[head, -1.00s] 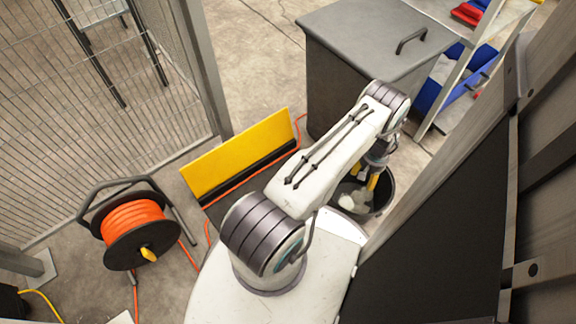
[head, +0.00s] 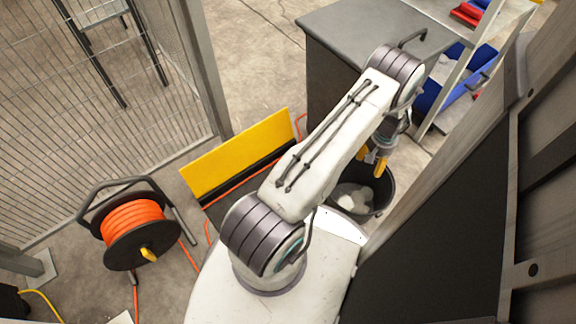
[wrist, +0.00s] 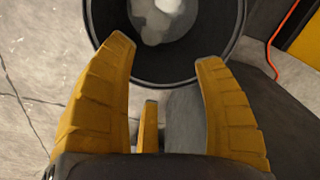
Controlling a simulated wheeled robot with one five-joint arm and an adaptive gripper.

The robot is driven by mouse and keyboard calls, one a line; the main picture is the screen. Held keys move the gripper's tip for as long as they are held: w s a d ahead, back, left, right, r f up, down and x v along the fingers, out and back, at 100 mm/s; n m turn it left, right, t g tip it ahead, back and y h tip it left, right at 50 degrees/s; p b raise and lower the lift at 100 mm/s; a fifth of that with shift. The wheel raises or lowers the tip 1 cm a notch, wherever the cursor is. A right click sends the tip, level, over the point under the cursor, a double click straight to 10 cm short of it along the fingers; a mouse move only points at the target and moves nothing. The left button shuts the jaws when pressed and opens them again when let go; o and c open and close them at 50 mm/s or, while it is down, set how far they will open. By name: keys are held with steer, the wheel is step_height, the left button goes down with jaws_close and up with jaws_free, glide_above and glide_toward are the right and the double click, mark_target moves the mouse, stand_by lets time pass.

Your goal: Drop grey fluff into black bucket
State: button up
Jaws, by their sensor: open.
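The black bucket (head: 379,196) stands on the floor just beyond my white base, partly hidden by my arm. Grey fluff (head: 352,196) lies inside it, on the bottom. In the wrist view the bucket (wrist: 103,14) is at the top with the pale grey fluff (wrist: 160,18) inside. My gripper (head: 372,160) is above the bucket. Its yellow fingers (wrist: 165,50) are spread apart, with nothing between them, and the fluff lies below and apart from them.
A dark grey lidded bin (head: 345,75) stands behind the bucket. A yellow-and-black ramp (head: 235,155) lies to the left, with an orange cable (wrist: 274,38) near it. An orange cable reel (head: 135,225) stands farther left. A wooden post (head: 440,150) rises close to the right.

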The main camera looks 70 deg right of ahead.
steer(key=shift+r, duration=1)
